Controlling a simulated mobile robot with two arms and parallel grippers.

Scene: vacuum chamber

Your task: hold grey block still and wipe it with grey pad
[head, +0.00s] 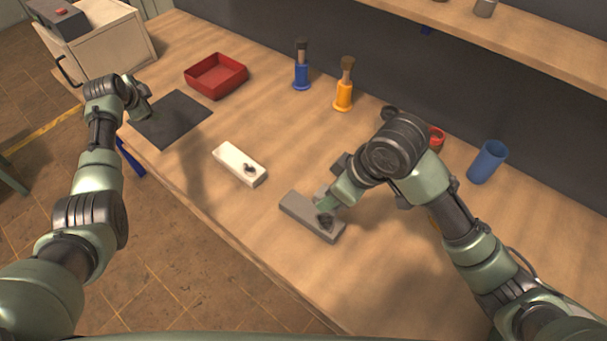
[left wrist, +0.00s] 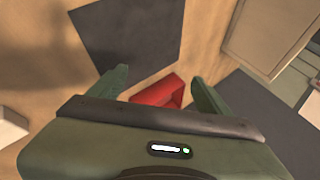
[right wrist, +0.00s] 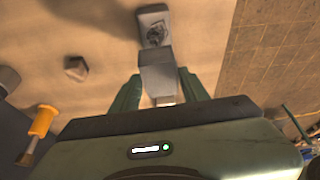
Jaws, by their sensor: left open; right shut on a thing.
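The grey block (head: 308,217) lies flat on the workbench, front centre, with a dark smudge near its right end. The smudge also shows on the block in the right wrist view (right wrist: 153,20). My right gripper (head: 333,199) is shut on the grey pad (right wrist: 157,73), which is at the block; I cannot tell whether they touch. The pad is partly hidden by the gripper in the head view (head: 321,192). My left gripper (head: 143,106) is open and empty over the dark mat (head: 175,122), well away from the block.
A white block (head: 238,164) with a dark smudge lies left of the grey block. A red tray (head: 216,76), blue brush (head: 302,70), orange brush (head: 344,88) and blue cup (head: 487,162) stand farther back. A shelf (head: 500,42) overhangs the back right.

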